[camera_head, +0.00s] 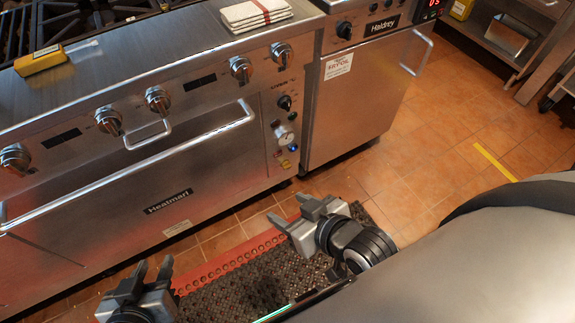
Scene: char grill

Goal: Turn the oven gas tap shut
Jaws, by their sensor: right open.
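The oven (180,170) is a steel range front with a "Heatmart" badge on its door. On the narrow panel right of the door is a small black knob (285,102), which looks like the gas tap. A round dial (285,136) sits below it. I cannot read the tap's setting. My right gripper (294,211) is open and empty, low in front of the oven, below the tap panel and apart from it. My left gripper (151,268) is open and empty at the bottom left, in front of the oven door.
Several steel knobs (158,99) and a towel-bar door handle (180,150) stick out from the oven front. A yellow box (40,60) and folded cloths (252,13) lie on top. A Haldrey fryer (355,95) stands to the right. A perforated mat (235,290) covers the floor.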

